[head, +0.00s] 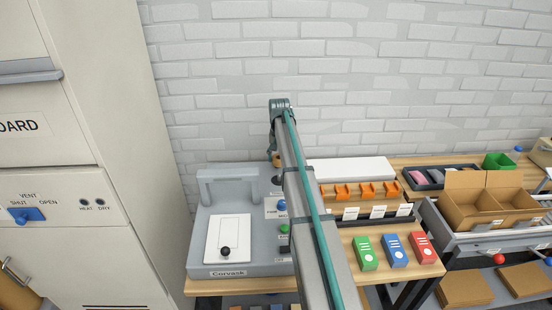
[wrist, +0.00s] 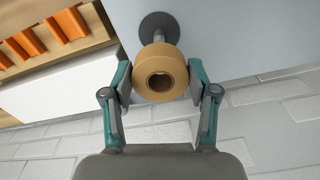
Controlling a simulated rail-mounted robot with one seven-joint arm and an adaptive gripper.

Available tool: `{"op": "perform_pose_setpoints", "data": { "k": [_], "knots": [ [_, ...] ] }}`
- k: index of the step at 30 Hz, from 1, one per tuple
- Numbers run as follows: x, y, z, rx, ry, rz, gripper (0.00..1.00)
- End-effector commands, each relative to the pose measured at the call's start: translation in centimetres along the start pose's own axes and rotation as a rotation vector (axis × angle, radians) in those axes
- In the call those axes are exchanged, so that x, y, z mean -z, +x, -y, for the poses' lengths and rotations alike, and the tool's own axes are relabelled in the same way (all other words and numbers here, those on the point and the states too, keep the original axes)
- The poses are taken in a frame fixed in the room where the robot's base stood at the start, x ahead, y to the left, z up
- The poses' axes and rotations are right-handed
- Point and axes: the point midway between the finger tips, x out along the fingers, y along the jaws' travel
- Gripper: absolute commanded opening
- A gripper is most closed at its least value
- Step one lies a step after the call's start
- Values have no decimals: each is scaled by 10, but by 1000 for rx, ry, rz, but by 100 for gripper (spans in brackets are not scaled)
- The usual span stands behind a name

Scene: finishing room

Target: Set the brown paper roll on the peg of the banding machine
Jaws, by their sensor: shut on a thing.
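The brown paper roll (wrist: 159,59) is between the two fingers of my gripper (wrist: 160,74) in the wrist view, with its open core facing the camera. My gripper is shut on its sides. Beyond the roll, the peg (wrist: 157,36) runs from a dark round disc on the banding machine (wrist: 240,35). The peg and roll look lined up; I cannot tell whether the peg tip is inside the core. In the head view the grey banding machine (head: 204,232) stands left of my arm, and a little of the roll (head: 276,160) shows. My arm hides much of the machine's right side.
Right of my arm is a rack of orange holders (head: 342,190), with green, blue and red boxes (head: 396,252) in front. A white flat box (head: 350,170) lies behind the rack. A tall cream cabinet (head: 80,150) stands left. A brick wall closes the back.

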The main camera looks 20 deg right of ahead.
Motion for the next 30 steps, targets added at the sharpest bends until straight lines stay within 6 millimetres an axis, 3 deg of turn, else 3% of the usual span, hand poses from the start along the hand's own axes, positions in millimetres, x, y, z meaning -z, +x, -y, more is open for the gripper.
{"op": "perform_pose_setpoints", "data": {
  "k": [30],
  "knots": [
    [-1,57,0,0,-1,0,25]
  ]
}}
